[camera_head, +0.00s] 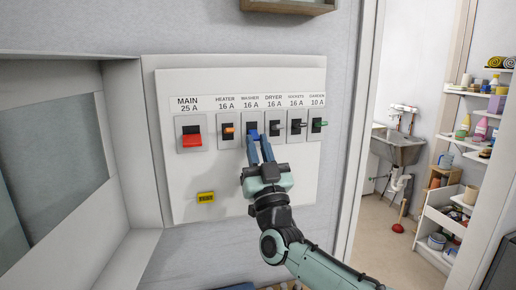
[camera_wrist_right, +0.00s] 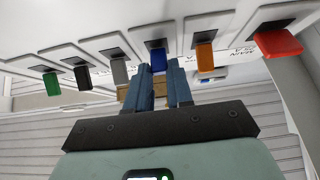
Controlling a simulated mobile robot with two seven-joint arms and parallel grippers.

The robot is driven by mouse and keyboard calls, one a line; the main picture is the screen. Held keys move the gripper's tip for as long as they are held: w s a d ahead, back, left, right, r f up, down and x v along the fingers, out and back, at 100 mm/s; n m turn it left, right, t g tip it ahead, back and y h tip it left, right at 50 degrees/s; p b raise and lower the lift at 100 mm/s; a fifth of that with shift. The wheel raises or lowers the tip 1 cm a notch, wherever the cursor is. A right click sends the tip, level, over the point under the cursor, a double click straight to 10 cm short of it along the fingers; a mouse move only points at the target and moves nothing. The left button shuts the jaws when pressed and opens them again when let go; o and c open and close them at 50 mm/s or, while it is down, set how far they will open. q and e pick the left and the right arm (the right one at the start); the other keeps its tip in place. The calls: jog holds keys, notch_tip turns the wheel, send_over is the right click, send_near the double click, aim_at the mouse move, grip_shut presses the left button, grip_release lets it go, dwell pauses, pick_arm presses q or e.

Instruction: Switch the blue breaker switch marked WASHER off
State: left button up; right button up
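The blue WASHER switch (camera_head: 253,134) sits on the white breaker panel (camera_head: 230,186), under the label WASHER 16 A, between the orange HEATER switch (camera_head: 228,129) and the grey DRYER switch (camera_head: 275,128). My right gripper (camera_head: 258,140) is in front of it, its fingers partly covering it in the head view. In the right wrist view the blue switch (camera_wrist_right: 158,61) shows at the gap between the two blue fingertips of the right gripper (camera_wrist_right: 160,68). The fingers are apart, with no clear contact. Its on or off position is hard to tell. My left gripper is not in view.
The red MAIN switch (camera_head: 192,139) is at the panel's left; the black SOCKETS switch (camera_head: 299,126) and green switch (camera_head: 318,123) are at the right. A yellow label (camera_head: 205,198) is below. A doorway at right shows a sink (camera_head: 398,147) and shelves.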

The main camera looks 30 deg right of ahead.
jog(key=o, duration=0.4)
jog(key=shift+h, duration=0.3)
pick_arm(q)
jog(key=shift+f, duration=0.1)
pick_arm(e)
jog(key=shift+f, duration=0.1)
pick_arm(q)
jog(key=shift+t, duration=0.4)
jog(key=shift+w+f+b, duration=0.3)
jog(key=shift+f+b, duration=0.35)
jog(key=shift+b, duration=0.2)
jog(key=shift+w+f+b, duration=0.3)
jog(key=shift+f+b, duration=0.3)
jog(key=shift+b, duration=0.2)
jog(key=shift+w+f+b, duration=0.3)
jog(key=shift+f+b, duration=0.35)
jog(key=shift+b, duration=0.2)
pick_arm(e)
jog(key=shift+v, duration=6.6)
jog(key=shift+s, duration=0.15)
